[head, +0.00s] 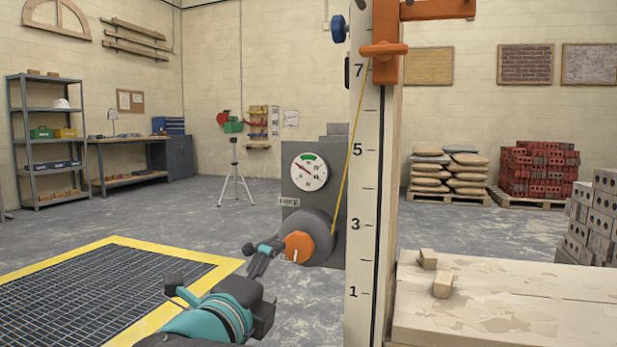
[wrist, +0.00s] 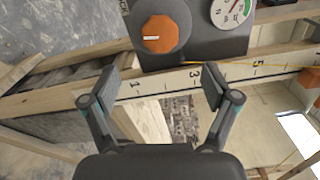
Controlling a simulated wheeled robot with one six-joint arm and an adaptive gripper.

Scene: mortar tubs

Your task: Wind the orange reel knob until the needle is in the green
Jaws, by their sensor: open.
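The orange reel knob (head: 298,247) sits on the front of a grey round reel (head: 319,228); a pale line marks its face. In the wrist view the knob (wrist: 160,34) lies beyond my fingertips, with clear space between. My gripper (head: 270,247) is just left of the knob in the head view; its open, empty fingers (wrist: 160,86) show in the wrist view. The white dial (head: 309,173) is above the reel, with a green band (head: 309,157) at its top. Its dark needle appears to point up-left, outside the green. In the wrist view the dial (wrist: 228,12) is cut off.
A tall numbered post (head: 361,210) stands right of the reel, with a yellow cord (head: 345,180) running up to an orange bracket (head: 384,50). A pale block-topped bench (head: 490,300) is at right. A yellow-edged floor grate (head: 110,290) is at left.

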